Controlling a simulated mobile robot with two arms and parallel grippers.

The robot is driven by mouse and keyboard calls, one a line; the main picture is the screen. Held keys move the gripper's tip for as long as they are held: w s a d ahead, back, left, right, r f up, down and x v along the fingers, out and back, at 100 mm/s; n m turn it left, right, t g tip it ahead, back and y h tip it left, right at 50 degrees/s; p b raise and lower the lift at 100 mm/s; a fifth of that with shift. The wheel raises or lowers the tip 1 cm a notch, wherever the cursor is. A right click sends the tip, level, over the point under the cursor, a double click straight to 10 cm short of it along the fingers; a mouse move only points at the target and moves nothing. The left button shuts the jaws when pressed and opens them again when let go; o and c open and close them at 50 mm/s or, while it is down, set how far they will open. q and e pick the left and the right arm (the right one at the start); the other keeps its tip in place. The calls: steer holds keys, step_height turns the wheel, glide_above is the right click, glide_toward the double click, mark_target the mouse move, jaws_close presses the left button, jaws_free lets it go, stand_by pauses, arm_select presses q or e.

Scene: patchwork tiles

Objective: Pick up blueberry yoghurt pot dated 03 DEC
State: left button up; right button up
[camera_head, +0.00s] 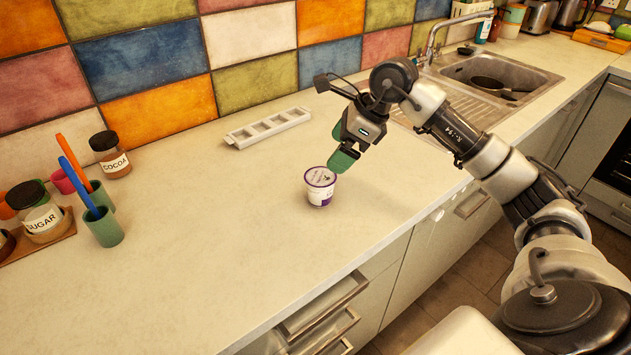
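A white yoghurt pot with a purple-edged lid and purple marking (320,188) stands upright on the worktop, near its front edge. Its flavour and date are too small to read. My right gripper (340,147), with green fingertips, is just above and behind the pot, slightly to its right. Its two green fingertips look apart, with nothing between them. One fingertip is close to the lid's rim; I cannot tell whether it touches. My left gripper is out of view.
A pale compartmented tray (268,128) lies behind the pot by the tiled wall. A cocoa jar (112,157), a sugar jar (40,216) and a green pen cup (104,228) stand at left. A sink (500,72) holding a dark pan is at back right. The worktop left of the pot is clear.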

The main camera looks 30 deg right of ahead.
mark_target(321, 176)
steer(key=x, duration=0.4)
steer(key=shift+a+f+p, duration=0.2)
steer(key=shift+f+p, duration=0.1)
steer(key=shift+f, duration=0.05)
steer(key=x, duration=0.1)
steer(key=p+x, duration=0.1)
steer(key=x, duration=0.2)
steer(key=shift+s+a+f, duration=0.3)
steer(key=shift+f, duration=0.15)
steer(key=shift+w+a+f, duration=0.1)
steer(key=shift+w+f, duration=0.05)
steer(key=shift+f, duration=0.15)
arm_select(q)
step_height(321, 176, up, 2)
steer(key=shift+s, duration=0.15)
arm_select(e)
steer(key=shift+c, duration=0.5)
steer(key=c, duration=0.9)
